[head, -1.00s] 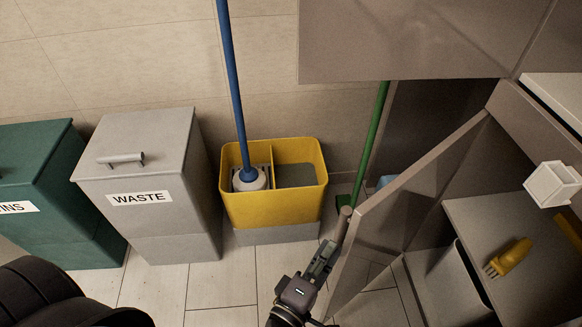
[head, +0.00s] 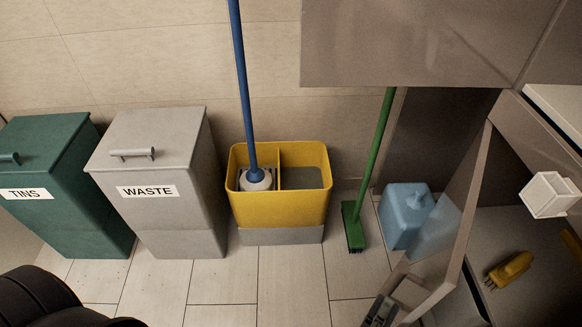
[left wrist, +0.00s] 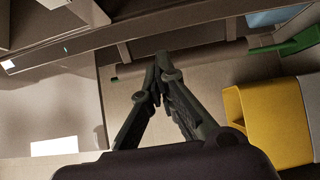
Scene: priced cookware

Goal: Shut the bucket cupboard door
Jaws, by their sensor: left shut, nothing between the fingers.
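The cupboard door (head: 461,190) is a glossy taupe panel, hinged at its far end and standing partly open. A grey bin (head: 468,300) shows partly inside the cupboard, behind the door. My left gripper (head: 383,308) is at the bottom edge of the head view, outside the door near its bar handle (head: 409,291). In the left wrist view its shut, empty fingers (left wrist: 158,68) are close to the handle bar (left wrist: 205,58); I cannot tell whether they touch it. My right gripper is not in view.
A blue jug (head: 402,215) and green broom (head: 354,228) stand left of the door. Further left are a yellow mop bucket (head: 280,211), the waste bin (head: 150,220) and the tins bin (head: 60,220). A yellow brush (head: 510,268) lies inside the cupboard. Floor tiles in front are clear.

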